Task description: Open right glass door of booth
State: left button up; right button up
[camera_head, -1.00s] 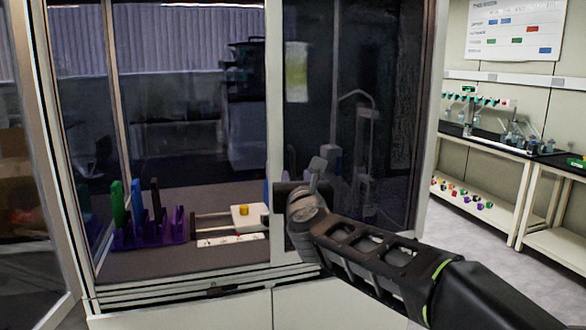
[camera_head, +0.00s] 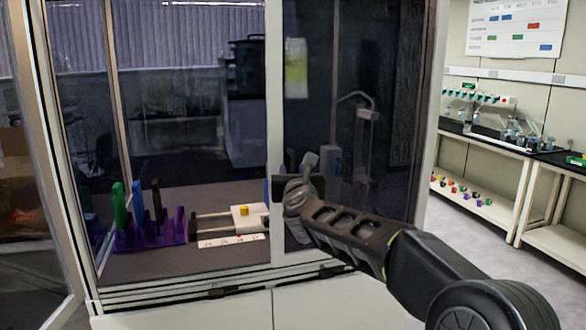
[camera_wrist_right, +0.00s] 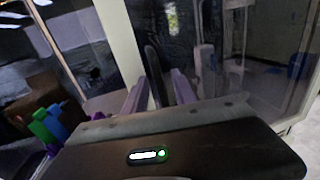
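The right glass door (camera_head: 355,70) of the booth is a dark, reflective pane right of the white upright (camera_head: 275,110). It looks closed. My right gripper (camera_head: 293,188) is at the door's left edge, low on the pane. In the right wrist view its two pale fingers (camera_wrist_right: 159,92) stand apart, with a dark vertical handle (camera_wrist_right: 154,68) between them. A small gap seems to show beside the handle, so the fingers do not look clamped. A reflection of the gripper shows in the glass. My left gripper is not in view.
Inside the booth, a purple rack (camera_head: 150,232) holds green, blue and black items beside a white device with a yellow knob (camera_head: 245,211). A framed glass panel (camera_head: 25,180) stands at far left. Benches (camera_head: 490,165) stand at right, with free floor (camera_head: 480,265) before them.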

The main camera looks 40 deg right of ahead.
grip_shut()
dwell(0.4)
dwell(1.1)
